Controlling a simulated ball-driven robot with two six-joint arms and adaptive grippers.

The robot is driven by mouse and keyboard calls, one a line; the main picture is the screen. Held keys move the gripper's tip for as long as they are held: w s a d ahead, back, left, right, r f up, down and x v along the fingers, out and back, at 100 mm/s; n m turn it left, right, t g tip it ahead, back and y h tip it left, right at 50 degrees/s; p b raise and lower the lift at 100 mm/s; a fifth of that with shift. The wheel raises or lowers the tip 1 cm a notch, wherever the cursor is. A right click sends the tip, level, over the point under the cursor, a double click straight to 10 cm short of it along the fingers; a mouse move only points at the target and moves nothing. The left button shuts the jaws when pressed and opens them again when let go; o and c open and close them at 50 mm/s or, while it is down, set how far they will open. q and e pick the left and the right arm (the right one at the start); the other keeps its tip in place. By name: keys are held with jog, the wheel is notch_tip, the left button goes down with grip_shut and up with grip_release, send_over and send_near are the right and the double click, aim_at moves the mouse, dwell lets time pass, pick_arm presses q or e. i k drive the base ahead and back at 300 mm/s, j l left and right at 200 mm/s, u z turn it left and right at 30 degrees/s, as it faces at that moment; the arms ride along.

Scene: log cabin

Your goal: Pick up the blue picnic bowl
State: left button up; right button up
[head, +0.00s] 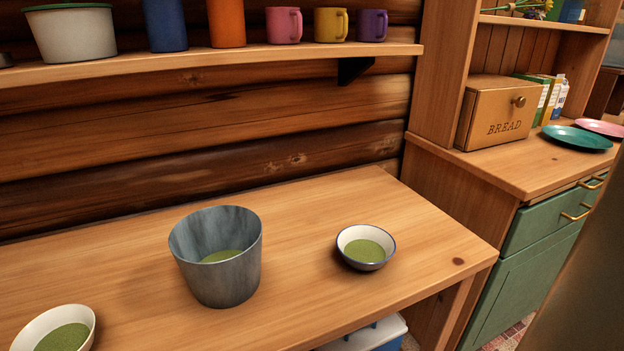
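A small bowl (378,265) with a white inside, a dark bluish rim and outer side, and green contents stands upright on the wooden table (310,300), toward its right end. Another bowl (84,320), whitish with green contents, is at the lower left and cut off by the frame's bottom edge; its outer colour is hard to tell. Neither of my grippers is in the head view.
A grey-blue bucket (222,280) with green contents stands between the bowls. A wall shelf (220,58) with mugs and containers runs above the table. A green cabinet (530,270) with a bread box (495,112) and plates stands at right. The table's right end is clear.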

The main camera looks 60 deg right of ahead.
aim_at(365, 248)
jog(key=z, duration=2)
